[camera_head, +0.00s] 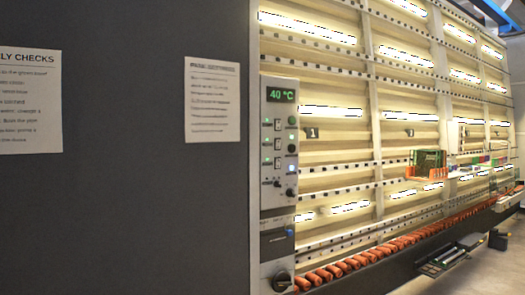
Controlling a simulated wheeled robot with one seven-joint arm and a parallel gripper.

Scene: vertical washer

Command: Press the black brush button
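A grey control panel (279,170) stands upright at the left edge of the washer, with a green display (280,95) reading 40 °C at its top. Small rocker switches (278,143) run down its middle, with small round buttons to their right. Dark round buttons show at upper right (292,120), mid right (292,148) and lower right (291,193). The labels are too small to read, so I cannot tell which is the brush button. My gripper is not in view.
A large dark wall (125,200) with two paper notices (212,100) fills the left. The lit washer frame (400,90) recedes right, with orange rollers (345,265) along its base. A dark object (447,258) sits low at right. Grey floor (490,270) shows beyond.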

